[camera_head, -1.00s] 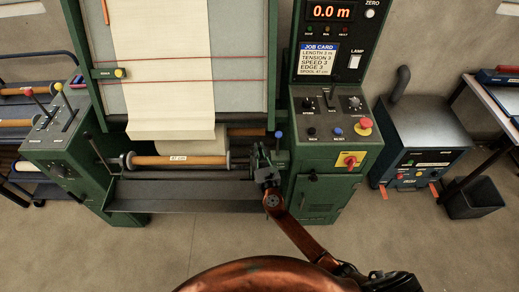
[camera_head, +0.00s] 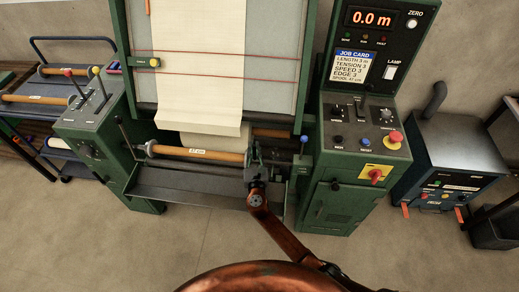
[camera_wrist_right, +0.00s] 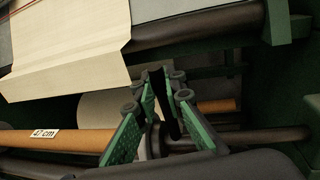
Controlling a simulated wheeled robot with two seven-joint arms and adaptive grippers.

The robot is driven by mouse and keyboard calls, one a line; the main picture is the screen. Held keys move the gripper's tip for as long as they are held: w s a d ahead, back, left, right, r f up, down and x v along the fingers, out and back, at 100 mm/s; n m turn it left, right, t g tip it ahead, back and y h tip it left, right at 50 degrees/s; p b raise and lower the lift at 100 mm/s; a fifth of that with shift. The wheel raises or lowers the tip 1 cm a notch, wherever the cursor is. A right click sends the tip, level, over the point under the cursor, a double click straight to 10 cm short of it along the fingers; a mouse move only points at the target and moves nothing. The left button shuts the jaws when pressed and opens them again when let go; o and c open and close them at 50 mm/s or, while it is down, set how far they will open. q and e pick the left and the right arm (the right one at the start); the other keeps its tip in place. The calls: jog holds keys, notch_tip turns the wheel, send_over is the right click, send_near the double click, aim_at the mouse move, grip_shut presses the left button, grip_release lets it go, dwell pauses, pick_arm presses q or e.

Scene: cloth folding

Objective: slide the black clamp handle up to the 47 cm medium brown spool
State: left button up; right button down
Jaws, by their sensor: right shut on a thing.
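The medium brown spool (camera_head: 203,153), labelled 47 cm, lies across the front of the green machine in the head view. Its labelled part also shows in the wrist view (camera_wrist_right: 75,143). My right gripper (camera_head: 257,178) is at the spool's right end. In the wrist view its green-padded fingers are shut on the black clamp handle (camera_wrist_right: 163,103), which stands up between them. The clamp is close against the spool's right end; the fingers partly hide that end, so exact contact cannot be told. My left gripper is out of view.
Cream cloth (camera_head: 200,90) hangs above the spool. A metal trough (camera_head: 185,188) runs below it. The control cabinet (camera_head: 360,150) stands close to the right of my gripper. A blue trolley (camera_head: 45,105) with more spools is at the left. The floor in front is clear.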

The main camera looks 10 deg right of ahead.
jog(key=shift+a, duration=0.15)
jog(key=c, duration=2)
grip_release()
jog(key=shift+s+f, duration=0.1)
jog(key=shift+s, duration=0.05)
jog(key=s, duration=0.7)
jog(key=s+a, duration=0.1)
jog(key=s, duration=0.3)
jog(key=shift+s, duration=0.3)
jog(key=shift+d, duration=0.1)
